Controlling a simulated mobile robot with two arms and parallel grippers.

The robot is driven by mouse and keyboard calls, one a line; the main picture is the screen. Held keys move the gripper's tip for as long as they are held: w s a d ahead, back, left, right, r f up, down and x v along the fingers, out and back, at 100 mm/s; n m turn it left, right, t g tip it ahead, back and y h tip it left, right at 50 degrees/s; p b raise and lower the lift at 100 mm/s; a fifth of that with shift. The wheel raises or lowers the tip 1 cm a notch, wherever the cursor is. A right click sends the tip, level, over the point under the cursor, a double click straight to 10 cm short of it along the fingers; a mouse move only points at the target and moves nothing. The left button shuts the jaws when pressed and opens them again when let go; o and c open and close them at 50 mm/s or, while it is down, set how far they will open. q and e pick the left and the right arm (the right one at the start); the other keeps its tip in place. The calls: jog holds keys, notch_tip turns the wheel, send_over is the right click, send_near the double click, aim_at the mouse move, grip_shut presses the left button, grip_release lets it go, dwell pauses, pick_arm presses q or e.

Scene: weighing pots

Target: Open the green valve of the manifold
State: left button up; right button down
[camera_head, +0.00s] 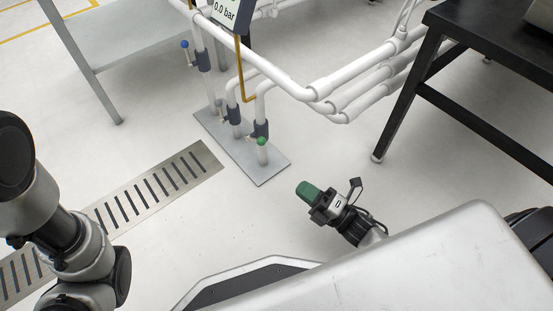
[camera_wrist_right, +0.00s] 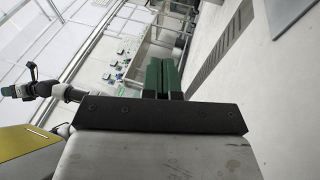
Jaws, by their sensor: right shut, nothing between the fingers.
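The manifold (camera_head: 262,84) of white pipes rises from a grey base plate (camera_head: 268,176) in the head view. Its green-knobbed valve handle (camera_head: 262,141) is at the near end, below a dark valve body (camera_head: 260,128). My right gripper (camera_head: 308,190), with green fingers, is shut and empty, to the right of and nearer than the green knob, apart from it. In the right wrist view its green fingers (camera_wrist_right: 163,76) are together. My left arm is at the left of the head view, its gripper outside it. The left gripper (camera_wrist_right: 20,90) looks small at the left edge of the wrist view.
A blue-knobbed valve (camera_head: 184,44) is farther back on the manifold. A pressure display (camera_head: 230,12) reads 0.0 bar. A black table (camera_head: 430,55) stands right, a grey table (camera_head: 125,38) back left. A slotted floor drain (camera_head: 155,188) lies left of the plate.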

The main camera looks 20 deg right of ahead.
jog(key=b, duration=0.1)
send_near(255, 140)
jog(key=shift+w+a+r, duration=1.05)
jog(key=shift+a+r, duration=0.25)
jog(key=shift+a, duration=0.55)
jog(key=shift+n, duration=0.3)
